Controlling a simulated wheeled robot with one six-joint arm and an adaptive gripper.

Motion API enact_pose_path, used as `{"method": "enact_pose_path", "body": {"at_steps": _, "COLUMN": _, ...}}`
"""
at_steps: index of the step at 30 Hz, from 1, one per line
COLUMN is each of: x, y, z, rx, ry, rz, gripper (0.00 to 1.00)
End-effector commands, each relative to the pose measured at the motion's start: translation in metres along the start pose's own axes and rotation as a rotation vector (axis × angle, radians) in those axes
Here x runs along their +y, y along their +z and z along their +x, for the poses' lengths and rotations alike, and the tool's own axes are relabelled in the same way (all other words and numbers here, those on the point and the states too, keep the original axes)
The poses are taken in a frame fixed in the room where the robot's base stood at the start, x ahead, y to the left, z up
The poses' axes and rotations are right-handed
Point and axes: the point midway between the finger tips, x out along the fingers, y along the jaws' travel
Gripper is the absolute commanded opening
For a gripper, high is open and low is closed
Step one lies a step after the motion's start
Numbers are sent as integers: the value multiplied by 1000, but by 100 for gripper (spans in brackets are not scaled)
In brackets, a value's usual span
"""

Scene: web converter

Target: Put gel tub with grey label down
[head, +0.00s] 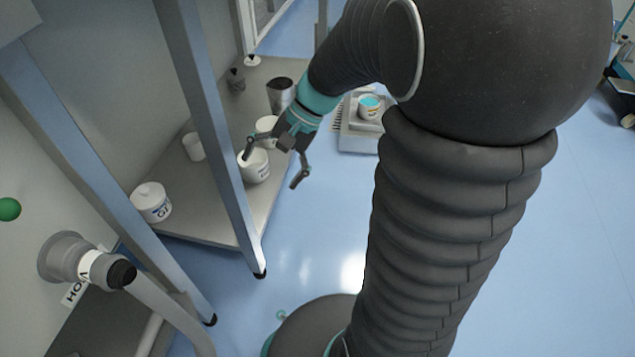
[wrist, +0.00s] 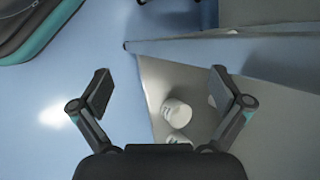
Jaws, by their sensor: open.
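My gripper (head: 274,167) is open, with its fingers spread wide and nothing held between them. In the head view it is in front of a white tub (head: 255,168) with a label at the edge of a grey shelf (head: 215,205); one finger overlaps the tub's rim. I cannot tell the label's colour for sure. In the wrist view my gripper (wrist: 160,84) is open, and a white tub (wrist: 176,112) shows beyond the fingers, nearer the right one. A second white item (wrist: 178,137) shows below it, partly cut off by my gripper body.
White tubs (head: 193,146) (head: 267,128) and a metal cup (head: 280,93) stand farther back. A tub with cyan contents (head: 369,108) sits on a pale device (head: 358,138). A frame post (head: 215,130) crosses before the shelf.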

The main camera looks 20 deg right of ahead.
Motion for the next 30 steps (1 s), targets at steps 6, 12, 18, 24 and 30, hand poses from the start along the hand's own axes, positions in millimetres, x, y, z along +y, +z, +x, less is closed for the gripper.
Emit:
{"method": "enact_pose_path", "body": {"at_steps": 6, "x": 18, "y": 46, "z": -26, "rx": 176, "ry": 135, "rz": -230, "gripper": 100}}
{"method": "enact_pose_path", "body": {"at_steps": 12, "x": 39, "y": 78, "z": -48, "rx": 346, "ry": 250, "rz": -434, "gripper": 100}}
{"method": "enact_pose_path", "body": {"at_steps": 18, "x": 59, "y": 102, "z": -70, "rx": 518, "ry": 349, "rz": -621, "gripper": 100}}
{"method": "enact_pose_path", "body": {"at_steps": 24, "x": 71, "y": 114, "z": -83, "rx": 632, "ry": 408, "rz": -738, "gripper": 100}}
{"method": "enact_pose_path", "body": {"at_steps": 30, "x": 74, "y": 117, "z": -86, "rx": 662, "ry": 426, "rz": -768, "gripper": 100}}
